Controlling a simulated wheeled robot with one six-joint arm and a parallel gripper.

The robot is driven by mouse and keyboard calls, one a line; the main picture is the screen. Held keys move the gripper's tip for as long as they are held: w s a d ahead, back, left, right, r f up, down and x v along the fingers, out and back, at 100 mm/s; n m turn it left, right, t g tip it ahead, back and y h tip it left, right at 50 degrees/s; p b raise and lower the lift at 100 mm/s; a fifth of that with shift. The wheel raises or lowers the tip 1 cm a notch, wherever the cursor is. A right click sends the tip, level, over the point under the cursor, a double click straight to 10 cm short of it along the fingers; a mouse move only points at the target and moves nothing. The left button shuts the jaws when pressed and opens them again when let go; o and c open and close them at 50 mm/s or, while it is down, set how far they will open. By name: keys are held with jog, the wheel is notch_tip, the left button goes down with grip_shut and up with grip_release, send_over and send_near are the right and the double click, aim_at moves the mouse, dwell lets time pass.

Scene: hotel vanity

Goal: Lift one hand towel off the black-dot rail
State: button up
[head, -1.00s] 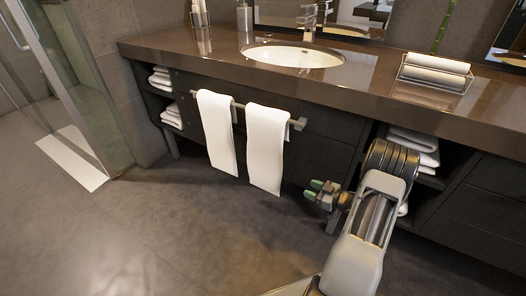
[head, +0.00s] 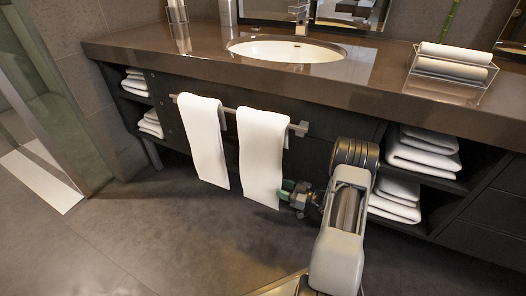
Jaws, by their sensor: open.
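Two white hand towels hang over a grey rail (head: 229,110) on the front of the dark vanity. The left towel (head: 206,140) and the right towel (head: 262,155) hang side by side with a gap between them. I cannot make out a black dot on the rail clearly. My gripper (head: 284,190), with green fingertips, is low by the lower right edge of the right towel. It is open and holds nothing. I cannot tell whether it touches the towel.
The countertop (head: 190,62) with a sink (head: 287,49) overhangs the rail. Folded towels (head: 424,150) fill open shelves at right and more (head: 134,85) at left. A rolled-towel holder (head: 452,66) stands on the counter. The floor (head: 190,240) in front is clear.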

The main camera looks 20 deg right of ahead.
jog(key=x, duration=0.2)
jog(key=b+x, duration=0.2)
jog(key=x, duration=0.1)
jog(key=shift+w+a+r, duration=0.15)
jog(key=shift+w+r, duration=0.1)
jog(key=shift+r, duration=0.05)
grip_shut()
